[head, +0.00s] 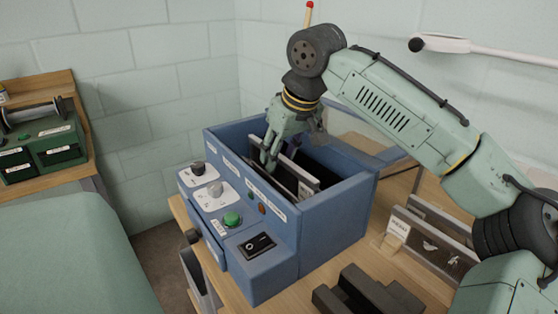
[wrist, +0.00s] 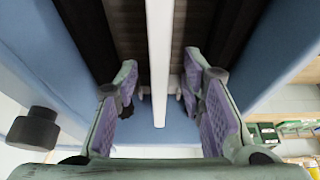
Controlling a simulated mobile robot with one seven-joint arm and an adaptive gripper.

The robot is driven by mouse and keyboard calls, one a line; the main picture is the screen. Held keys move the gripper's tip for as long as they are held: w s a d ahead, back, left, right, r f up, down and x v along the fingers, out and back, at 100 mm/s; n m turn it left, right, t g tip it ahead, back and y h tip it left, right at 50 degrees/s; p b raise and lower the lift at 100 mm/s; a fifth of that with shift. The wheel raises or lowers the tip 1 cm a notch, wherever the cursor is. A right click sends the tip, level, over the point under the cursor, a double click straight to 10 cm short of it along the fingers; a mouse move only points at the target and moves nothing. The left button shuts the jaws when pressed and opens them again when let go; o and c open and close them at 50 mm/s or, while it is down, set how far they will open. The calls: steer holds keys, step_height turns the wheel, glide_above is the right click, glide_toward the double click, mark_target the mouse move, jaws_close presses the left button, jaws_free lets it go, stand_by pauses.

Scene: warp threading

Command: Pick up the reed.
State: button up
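A reed (head: 304,178) with a pale top bar and dark face stands inside the open blue box, partly hidden by the box wall and my gripper. In the wrist view its pale bar (wrist: 159,55) runs lengthwise between my fingers. My gripper (head: 270,160) reaches down into the box from above. In the wrist view my gripper (wrist: 165,110) is open, with purple pads on either side of the bar and a visible gap to each side. Its lower part is hidden inside the box.
The blue box (head: 335,212) has close walls around my gripper and a control panel with knobs and a green button (head: 232,219). A labelled frame (head: 432,237) stands on the wooden table to the right. Dark blocks (head: 365,295) lie in front.

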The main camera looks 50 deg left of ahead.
steer(key=shift+x, duration=0.9)
steer(key=shift+c, duration=0.2)
jaws_close()
steer(key=shift+r, duration=0.1)
